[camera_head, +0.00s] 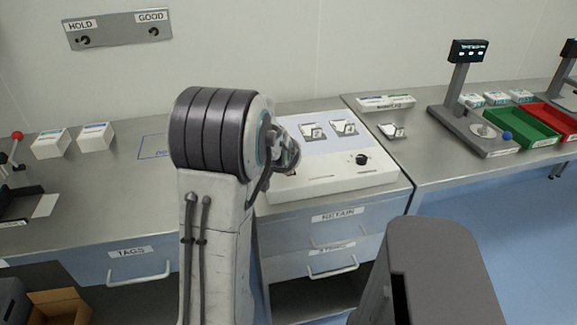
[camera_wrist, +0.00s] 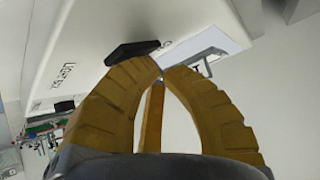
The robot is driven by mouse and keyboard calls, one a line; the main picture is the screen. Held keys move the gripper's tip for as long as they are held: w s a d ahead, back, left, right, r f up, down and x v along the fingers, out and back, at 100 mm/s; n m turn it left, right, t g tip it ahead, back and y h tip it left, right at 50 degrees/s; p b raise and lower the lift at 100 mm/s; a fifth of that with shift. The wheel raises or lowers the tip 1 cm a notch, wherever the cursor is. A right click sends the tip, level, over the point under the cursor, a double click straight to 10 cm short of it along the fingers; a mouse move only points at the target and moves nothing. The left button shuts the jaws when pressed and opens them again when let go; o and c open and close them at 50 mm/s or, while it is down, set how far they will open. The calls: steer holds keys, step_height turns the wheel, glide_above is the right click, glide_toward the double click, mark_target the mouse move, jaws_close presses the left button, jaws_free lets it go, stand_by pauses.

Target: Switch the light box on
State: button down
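The light box (camera_head: 379,180) is a low white unit on the steel counter, just right of my arm in the head view. It has a pale panel on top and a black knob (camera_head: 358,158) near its front right. I cannot tell whether the panel is lit. In the wrist view, its white face (camera_wrist: 85,45) fills the upper left, with blurred lettering and a black part (camera_wrist: 132,52). My gripper (camera_wrist: 162,70) has its yellow-brown fingertips together, with nothing seen between them. The tips are close to the black part; contact is unclear. My arm hides the gripper in the head view.
Two small labelled items (camera_head: 343,128) lie on the panel. A post with a display (camera_head: 468,50) stands at the right, beside green (camera_head: 522,128) and red trays (camera_head: 553,119). White boxes (camera_head: 94,137) are at the left. Drawers (camera_head: 330,262) sit below the counter.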

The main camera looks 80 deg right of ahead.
steer(key=shift+r, duration=0.1)
steer(key=shift+a+r+p, duration=0.2)
steer(key=shift+r+p, duration=0.15)
steer(key=shift+r, duration=0.35)
steer(key=shift+s+a+r+p, duration=0.15)
steer(key=shift+r+p, duration=0.2)
steer(key=shift+r, duration=0.3)
steer(key=shift+a+r+p, duration=0.1)
steer(key=shift+r+p, duration=0.25)
steer(key=shift+r, duration=0.3)
steer(key=shift+s+a+r, duration=0.1)
steer(key=shift+a+r, duration=0.05)
steer(key=shift+r, duration=0.45)
steer(key=shift+a+r, duration=0.1)
steer(key=shift+r, duration=0.45)
